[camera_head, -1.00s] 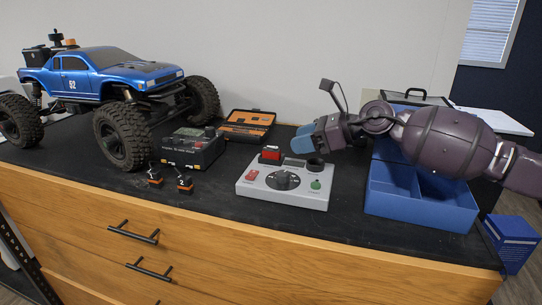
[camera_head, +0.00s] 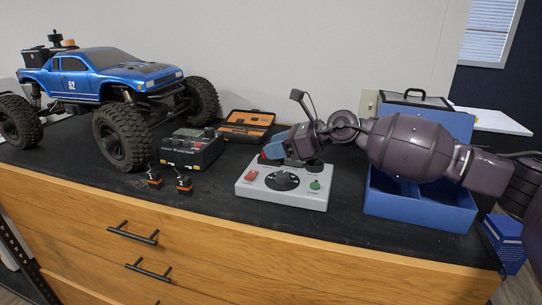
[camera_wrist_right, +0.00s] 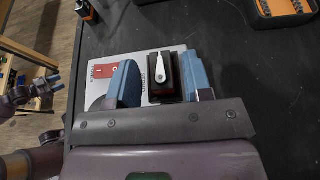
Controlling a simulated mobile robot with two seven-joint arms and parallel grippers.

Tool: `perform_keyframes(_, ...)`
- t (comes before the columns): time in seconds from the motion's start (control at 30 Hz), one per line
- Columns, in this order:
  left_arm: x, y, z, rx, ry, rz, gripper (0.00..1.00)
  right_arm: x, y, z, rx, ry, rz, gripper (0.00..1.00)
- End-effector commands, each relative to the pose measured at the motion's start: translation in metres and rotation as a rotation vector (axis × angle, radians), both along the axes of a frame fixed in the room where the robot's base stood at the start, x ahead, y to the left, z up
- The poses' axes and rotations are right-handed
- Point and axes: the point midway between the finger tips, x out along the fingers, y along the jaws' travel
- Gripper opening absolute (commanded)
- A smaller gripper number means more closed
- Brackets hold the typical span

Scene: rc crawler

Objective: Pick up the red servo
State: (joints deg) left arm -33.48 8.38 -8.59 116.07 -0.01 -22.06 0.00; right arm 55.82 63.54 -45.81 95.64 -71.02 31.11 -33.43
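The red servo stands on the back of the grey tester box (camera_head: 310,200). In the head view my right gripper hides most of it. In the right wrist view the servo (camera_wrist_right: 163,66) shows a dark top with a white horn. My right gripper (camera_head: 274,149) is open, with its blue fingers on either side of the servo. A gap shows at the left finger; the right finger is very close, and I cannot tell if it touches. My left gripper (camera_wrist_right: 52,84) seems to show small at the wrist view's left edge, beyond the table; its opening is unclear.
A blue divided bin (camera_head: 415,208) stands right of the tester, under my right forearm. A black charger (camera_head: 190,152), two small black-orange parts (camera_head: 184,184), an open orange tool case (camera_head: 246,125) and a blue crawler truck (camera_head: 110,75) are to the left.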

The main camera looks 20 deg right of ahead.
Motion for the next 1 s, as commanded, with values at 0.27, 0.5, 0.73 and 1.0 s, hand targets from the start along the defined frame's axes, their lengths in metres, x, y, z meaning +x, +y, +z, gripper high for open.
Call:
perform_keyframes(0.27,0.000,0.000,0.001,-0.001,-0.002,0.000,0.47,0.000,0.000,0.000,0.000,0.000,0.000,0.03)
perform_keyframes(0.5,0.000,-0.001,0.000,-0.002,-0.001,0.001,0.47,0.000,0.000,0.000,0.000,0.000,0.000,0.00)
perform_keyframes(0.73,0.000,0.000,0.000,-0.002,0.001,0.001,0.47,0.000,0.000,0.010,0.000,-0.004,0.000,0.00)
perform_keyframes(1.0,0.001,0.000,0.005,-0.001,-0.003,0.002,0.47,0.000,0.000,0.065,-0.001,-0.008,0.001,0.00)
